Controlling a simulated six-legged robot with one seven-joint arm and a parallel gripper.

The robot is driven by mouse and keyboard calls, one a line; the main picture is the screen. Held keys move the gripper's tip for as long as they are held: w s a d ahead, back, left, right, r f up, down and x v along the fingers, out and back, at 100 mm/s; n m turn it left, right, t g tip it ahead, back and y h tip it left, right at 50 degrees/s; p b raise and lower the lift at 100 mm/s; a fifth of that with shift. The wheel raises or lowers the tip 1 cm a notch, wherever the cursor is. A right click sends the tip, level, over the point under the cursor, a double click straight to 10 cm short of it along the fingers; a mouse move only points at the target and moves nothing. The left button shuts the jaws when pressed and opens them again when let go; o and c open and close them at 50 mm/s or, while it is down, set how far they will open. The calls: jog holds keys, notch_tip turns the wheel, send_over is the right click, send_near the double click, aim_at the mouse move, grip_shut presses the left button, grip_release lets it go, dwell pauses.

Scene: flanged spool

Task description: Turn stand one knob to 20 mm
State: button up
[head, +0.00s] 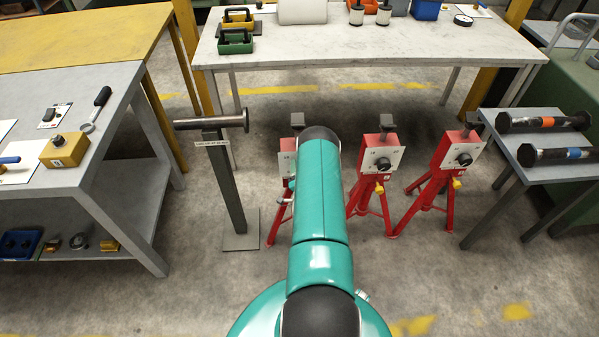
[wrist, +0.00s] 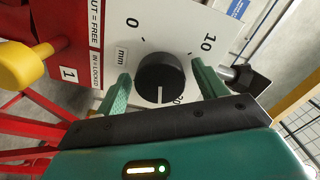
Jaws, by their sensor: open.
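Stand one, a red stand, is mostly hidden behind my arm in the head view (head: 286,160). Its white dial plate (wrist: 185,25) fills much of the wrist view, marked 0, 10, 20 and mm, with a "1" label. The black knob (wrist: 160,75) carries a white line pointing down in the picture, close to the partly covered 20 mark. My gripper (wrist: 162,75) is open, with one green finger on each side of the knob. Gaps show between the fingers and the knob, so no touch is visible. The head view hides my gripper behind my arm.
A yellow lever knob (wrist: 28,65) sticks out beside the plate. Two more red stands (head: 378,165) (head: 453,162) stand to the right. A post with a spool (head: 212,123) stands left. A side table (head: 540,135) holds two dark spools.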

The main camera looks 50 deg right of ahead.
jog(key=v, duration=1.3)
jog(key=shift+s+a, duration=0.25)
jog(key=shift+f, duration=0.1)
